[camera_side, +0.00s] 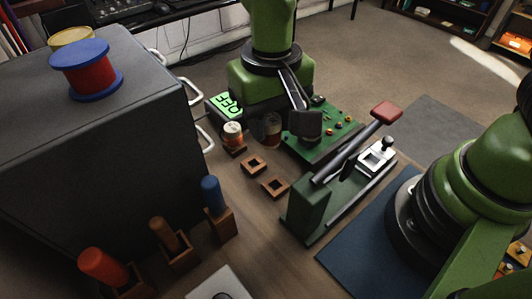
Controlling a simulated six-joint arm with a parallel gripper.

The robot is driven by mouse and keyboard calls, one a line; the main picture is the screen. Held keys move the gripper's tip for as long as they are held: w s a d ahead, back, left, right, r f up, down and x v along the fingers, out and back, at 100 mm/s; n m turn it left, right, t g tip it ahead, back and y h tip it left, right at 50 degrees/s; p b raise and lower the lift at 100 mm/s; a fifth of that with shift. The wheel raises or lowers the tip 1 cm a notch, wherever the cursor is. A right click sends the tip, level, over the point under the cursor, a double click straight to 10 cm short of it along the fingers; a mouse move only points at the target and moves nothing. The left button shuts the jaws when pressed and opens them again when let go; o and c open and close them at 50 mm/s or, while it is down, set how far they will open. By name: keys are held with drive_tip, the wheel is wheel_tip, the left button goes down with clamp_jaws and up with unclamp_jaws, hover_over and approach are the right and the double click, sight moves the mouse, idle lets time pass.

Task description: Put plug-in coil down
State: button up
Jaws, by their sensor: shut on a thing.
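My gripper (275,120) reaches down from the top middle, with a dark finger pad at its right side. It is shut on a plug-in coil (271,130), a brown, shaded cylinder just below the green gripper body. The far finger is hidden, and I cannot tell if the coil's bottom touches anything. A second coil (232,134), orange with a pale top, stands upright in a wooden socket to the left. Two square wooden sockets, one nearer the coils (253,165) and one nearer the camera (274,187), are empty.
A green circuit board (335,140) with knobs lies right of the gripper. A green lever device (305,207) with a red handle stands in front. A dark cabinet (90,150) with handles bounds the left; a red and blue spool (86,70) sits on it. Colored pegs (212,195) stand front left.

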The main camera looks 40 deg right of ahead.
drive_tip(key=w, duration=0.5)
wheel_tip(320, 180, down, 9)
drive_tip(key=shift+d+r, duration=0.1)
drive_tip(key=shift+r, duration=0.05)
drive_tip(key=shift+f, duration=0.6)
drive_tip(key=o, duration=0.9)
